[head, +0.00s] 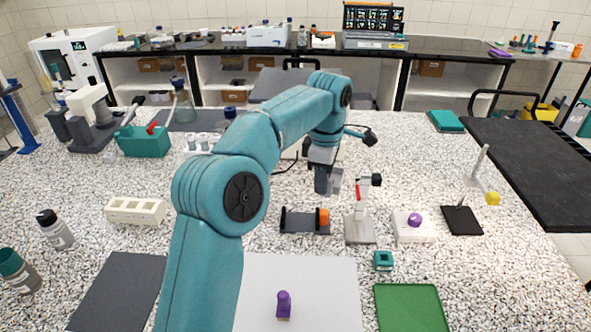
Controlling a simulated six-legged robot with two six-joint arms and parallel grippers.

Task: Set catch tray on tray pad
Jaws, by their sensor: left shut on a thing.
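My left arm reaches from the bottom middle over the speckled bench. Its gripper (326,182) is above the bench behind the dark stand with the orange knob. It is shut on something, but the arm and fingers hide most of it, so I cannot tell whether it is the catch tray. Flat pieces that could be the tray pad are a green rectangle (408,306) at front right, a pale grey sheet (325,290) at front middle and a dark grey mat (120,290) at front left. My right gripper is not in view.
A dark stand with an orange knob (305,220), a grey upright device (360,226), a white block with a purple knob (414,228) and a small teal block (383,261) stand near the gripper. A purple-handled piece (284,304) stands on the pale sheet. Bottles (55,230) stand at left.

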